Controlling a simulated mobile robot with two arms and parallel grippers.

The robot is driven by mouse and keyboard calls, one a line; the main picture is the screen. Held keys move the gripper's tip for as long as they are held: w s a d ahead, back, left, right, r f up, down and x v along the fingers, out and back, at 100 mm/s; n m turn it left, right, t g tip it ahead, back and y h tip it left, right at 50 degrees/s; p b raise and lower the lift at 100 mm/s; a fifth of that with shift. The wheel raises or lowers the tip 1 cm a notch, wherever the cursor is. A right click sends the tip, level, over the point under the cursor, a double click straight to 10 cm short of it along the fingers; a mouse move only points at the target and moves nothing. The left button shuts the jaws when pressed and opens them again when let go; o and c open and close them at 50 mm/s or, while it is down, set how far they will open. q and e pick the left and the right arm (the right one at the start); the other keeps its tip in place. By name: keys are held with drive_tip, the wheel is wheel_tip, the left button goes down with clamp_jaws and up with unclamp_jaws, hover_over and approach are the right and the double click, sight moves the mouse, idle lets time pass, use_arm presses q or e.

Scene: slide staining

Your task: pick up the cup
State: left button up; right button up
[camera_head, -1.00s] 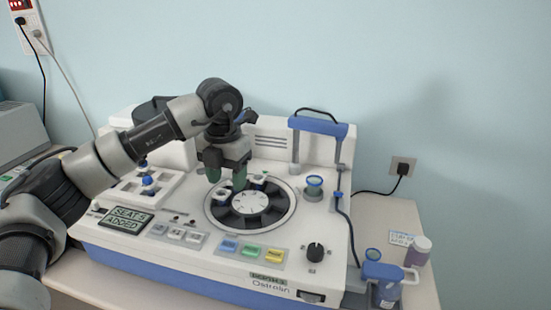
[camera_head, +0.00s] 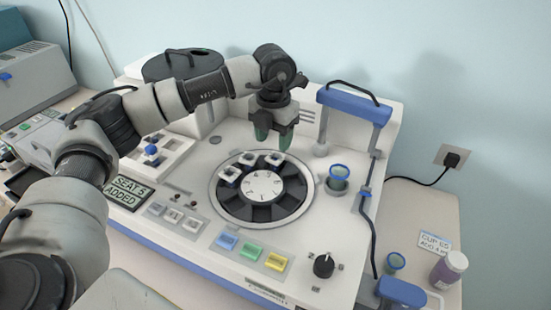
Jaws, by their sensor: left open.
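A small blue-rimmed cup (camera_head: 338,178) stands on the machine's deck, right of the round rotor (camera_head: 262,188). My left gripper (camera_head: 272,138) is open, with green fingertips pointing down above the back of the rotor. Nothing shows between its fingers. It is left of the cup on the deck and apart from it. My right gripper is not in view.
A blue-topped arch (camera_head: 354,104) rises behind the deck cup, with a cable on its right. White pieces sit in the rotor's rear seats. A screen (camera_head: 130,191) reads "SEAT 5 ADDED".

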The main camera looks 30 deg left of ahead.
sight(275, 154)
use_arm(q)
drive_tip(key=shift+w+f+p, duration=0.1)
drive_tip(key=shift+f+p, duration=0.2)
drive_tip(key=shift+f, duration=0.05)
drive_tip(key=f+p, duration=0.2)
drive_tip(key=f, duration=0.1)
drive_tip(key=shift+d+f, duration=0.2)
drive_tip(key=shift+f, duration=0.65)
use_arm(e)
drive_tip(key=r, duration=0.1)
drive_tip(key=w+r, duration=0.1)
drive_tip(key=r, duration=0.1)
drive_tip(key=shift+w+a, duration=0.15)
use_arm(q)
drive_tip(key=c, duration=0.7)
